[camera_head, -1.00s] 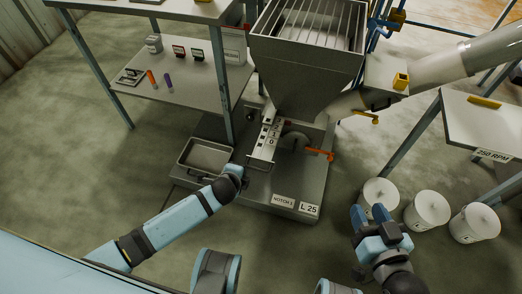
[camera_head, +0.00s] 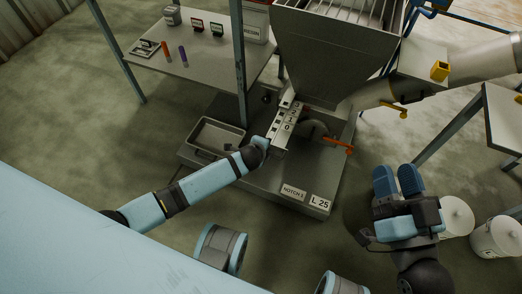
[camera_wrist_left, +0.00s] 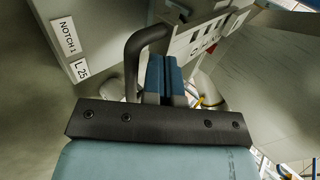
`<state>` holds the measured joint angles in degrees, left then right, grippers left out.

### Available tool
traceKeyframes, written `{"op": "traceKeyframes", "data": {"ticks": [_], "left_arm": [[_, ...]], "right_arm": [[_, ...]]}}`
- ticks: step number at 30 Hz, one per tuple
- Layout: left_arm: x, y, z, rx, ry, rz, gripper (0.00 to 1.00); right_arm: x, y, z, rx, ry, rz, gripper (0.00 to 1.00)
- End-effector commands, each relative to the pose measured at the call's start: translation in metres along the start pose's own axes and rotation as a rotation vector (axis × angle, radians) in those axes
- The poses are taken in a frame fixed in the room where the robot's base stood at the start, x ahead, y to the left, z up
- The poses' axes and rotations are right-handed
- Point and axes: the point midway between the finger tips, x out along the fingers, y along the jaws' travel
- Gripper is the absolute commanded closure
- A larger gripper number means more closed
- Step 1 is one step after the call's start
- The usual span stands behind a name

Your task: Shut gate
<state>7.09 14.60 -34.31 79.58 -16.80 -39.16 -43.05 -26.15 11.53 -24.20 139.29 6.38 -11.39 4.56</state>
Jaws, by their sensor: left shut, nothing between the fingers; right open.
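The slide gate (camera_head: 288,125) is a pale notched plate with numbered marks, sticking out from under the grey hopper (camera_head: 335,55). In the left wrist view, the plate (camera_wrist_left: 208,38) shows beyond a dark bent handle (camera_wrist_left: 148,45). My left gripper (camera_head: 266,142) is at the plate's outer end. In its wrist view the blue fingers (camera_wrist_left: 165,75) are shut and empty, right beside the handle; whether they touch it I cannot tell. My right gripper (camera_head: 397,172) is open and empty, right of the hopper base, away from the gate.
A grey tray (camera_head: 217,137) lies left of the gate on the base plate. An orange lever (camera_head: 337,147) is right of the gate. Labels "NOTCH 1" (camera_head: 293,192) and "L 25" (camera_head: 320,202) are at the base's front. White buckets (camera_head: 496,238) stand at the right near a table leg.

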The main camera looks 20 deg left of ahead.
Motion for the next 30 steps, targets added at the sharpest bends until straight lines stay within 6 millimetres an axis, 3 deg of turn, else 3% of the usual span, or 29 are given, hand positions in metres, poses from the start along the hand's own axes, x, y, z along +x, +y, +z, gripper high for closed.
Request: {"op": "traceKeyframes", "data": {"ticks": [14, 20, 24, 30], "left_arm": [[0.007, -0.006, 0.0, 0.0, 0.0, -0.002, 1.0], [0.04, -0.038, 0.0, 0.001, -0.001, -0.005, 1.0], [0.069, -0.062, 0.0, 0.0, -0.001, -0.004, 1.0], [0.093, -0.084, -0.001, 0.0, 0.0, -0.002, 1.0]], "right_arm": [[0.0, 0.0, 0.0, 0.001, -0.004, -0.001, 0.57], [0.0, -0.001, -0.003, 0.0, 0.005, 0.0, 0.57], [-0.001, 0.0, 0.004, 0.002, -0.003, 0.0, 0.57], [-0.001, 0.002, 0.016, 0.006, -0.043, 0.001, 0.57]]}}
